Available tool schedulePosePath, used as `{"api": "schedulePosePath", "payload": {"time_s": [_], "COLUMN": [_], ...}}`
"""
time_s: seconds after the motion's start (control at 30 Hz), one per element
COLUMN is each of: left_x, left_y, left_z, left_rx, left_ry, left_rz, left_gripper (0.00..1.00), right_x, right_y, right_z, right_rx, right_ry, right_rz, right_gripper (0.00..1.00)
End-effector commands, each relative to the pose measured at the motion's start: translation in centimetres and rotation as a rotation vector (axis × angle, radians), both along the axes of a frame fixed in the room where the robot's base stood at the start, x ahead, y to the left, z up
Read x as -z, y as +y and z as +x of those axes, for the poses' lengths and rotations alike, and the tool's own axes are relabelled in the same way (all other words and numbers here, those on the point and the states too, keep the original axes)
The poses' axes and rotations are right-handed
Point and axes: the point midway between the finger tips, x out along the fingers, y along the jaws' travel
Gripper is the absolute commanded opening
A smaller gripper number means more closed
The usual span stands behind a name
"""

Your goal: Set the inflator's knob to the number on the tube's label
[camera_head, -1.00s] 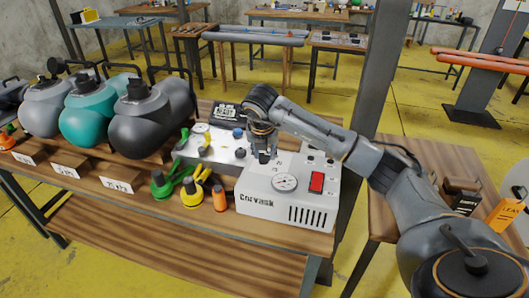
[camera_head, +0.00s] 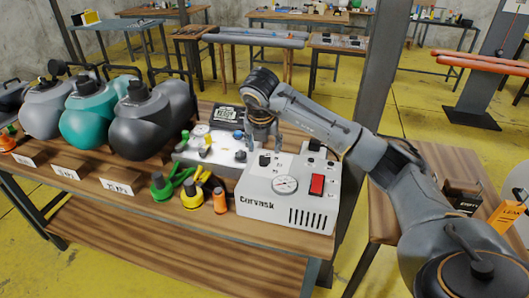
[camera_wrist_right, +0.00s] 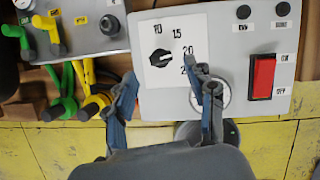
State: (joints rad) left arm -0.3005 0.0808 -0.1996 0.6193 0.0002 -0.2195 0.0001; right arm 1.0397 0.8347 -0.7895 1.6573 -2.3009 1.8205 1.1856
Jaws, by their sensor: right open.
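The inflator (camera_head: 287,207) is a white box marked Corvask, with a round gauge and a red switch. Its black knob (camera_head: 264,160) is on the top left. In the right wrist view the knob (camera_wrist_right: 160,57) points right, roughly toward the 20; its exact setting is hard to tell. My right gripper (camera_head: 263,142) is open and empty above the knob, apart from it; its spread fingers also show in the wrist view (camera_wrist_right: 166,95). Bulging tubes in grey, teal and dark grey (camera_head: 140,130) stand at left. Small labels (camera_head: 119,187) in front are too small to read surely.
Green, yellow and orange fittings (camera_head: 191,195) stand at the bench's front. A dark post (camera_head: 371,75) rises behind my right arm. An orange tag (camera_head: 504,214) is at far right.

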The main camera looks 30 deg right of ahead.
Motion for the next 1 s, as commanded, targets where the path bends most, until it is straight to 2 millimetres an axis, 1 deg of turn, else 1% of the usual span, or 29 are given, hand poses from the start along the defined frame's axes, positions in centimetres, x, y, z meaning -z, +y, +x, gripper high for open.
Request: {"api": "schedulePosePath", "payload": {"time_s": [0.03, 0.2, 0.3, 0.4, 0.53, 1.0], "left_x": [0.0, 0.0, 0.0, 0.0, 0.0, 0.0], "left_y": [0.0, -0.1, -0.1, -0.1, -0.1, -0.1], "left_z": [0.0, 0.1, 0.1, 0.1, 0.1, 0.1], "left_rx": [0.0, 0.0, 0.0, 0.0, 0.0, 0.001], "left_ry": [0.0, -0.001, -0.001, -0.001, -0.001, -0.001], "left_rz": [0.0, -0.001, -0.001, -0.001, -0.001, -0.001], "left_gripper": [0.63, 0.63, 0.63, 0.63, 0.63, 0.63], "right_x": [-1.2, -4.2, -5.4, -6.1, -6.4, -6.3], "right_y": [0.3, 1.1, 1.4, 1.6, 1.7, 1.8], "right_z": [-0.3, -1.3, -1.7, -1.9, -2.1, -2.1], "right_rx": [-0.001, -0.002, 0.0, 0.001, 0.001, -0.003], "right_ry": [-0.005, -0.004, -0.002, -0.001, 0.0, 0.0], "right_rz": [-0.002, -0.001, -0.001, 0.0, 0.0, 0.001], "right_gripper": [0.55, 0.55, 0.55, 0.55, 0.55, 0.55]}}
